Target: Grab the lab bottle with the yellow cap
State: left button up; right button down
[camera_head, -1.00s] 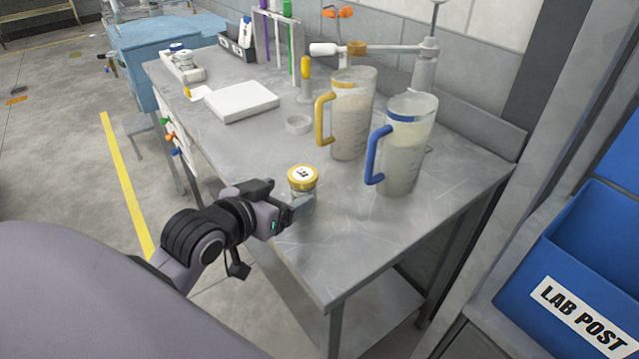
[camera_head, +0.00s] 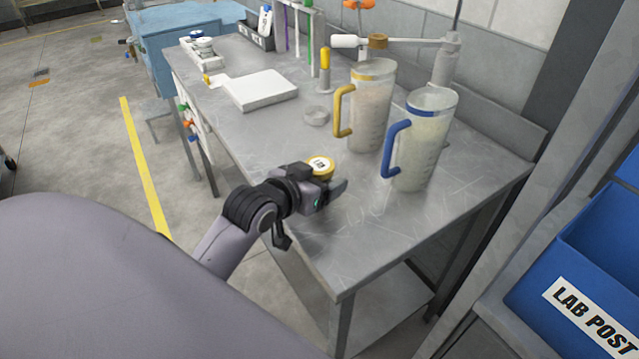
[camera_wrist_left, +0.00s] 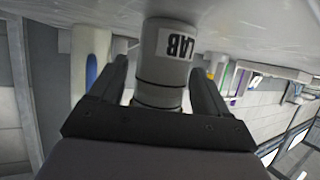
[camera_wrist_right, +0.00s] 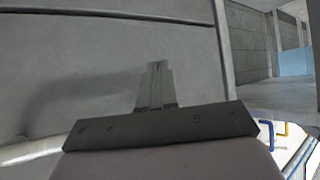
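The lab bottle has a yellow cap (camera_head: 320,166) with a label on top and stands on the metal bench. My left gripper (camera_head: 338,188) is at the bottle and hides most of its body in the head view. In the left wrist view the picture is upside down, and the grey bottle (camera_wrist_left: 165,65) with a "LAB" label is between the two fingers. The left gripper (camera_wrist_left: 160,95) is open, with a narrow gap visible beside the bottle. My right gripper (camera_wrist_right: 156,85) is shut and empty, facing a grey panel.
A yellow-handled jug (camera_head: 368,105) and a blue-handled jug (camera_head: 422,140) stand behind and to the right of the bottle. The bench front (camera_head: 350,250) is clear.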

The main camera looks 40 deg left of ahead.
pick_arm(q)
jog(key=c, duration=0.9)
jog(key=shift+r, duration=0.1)
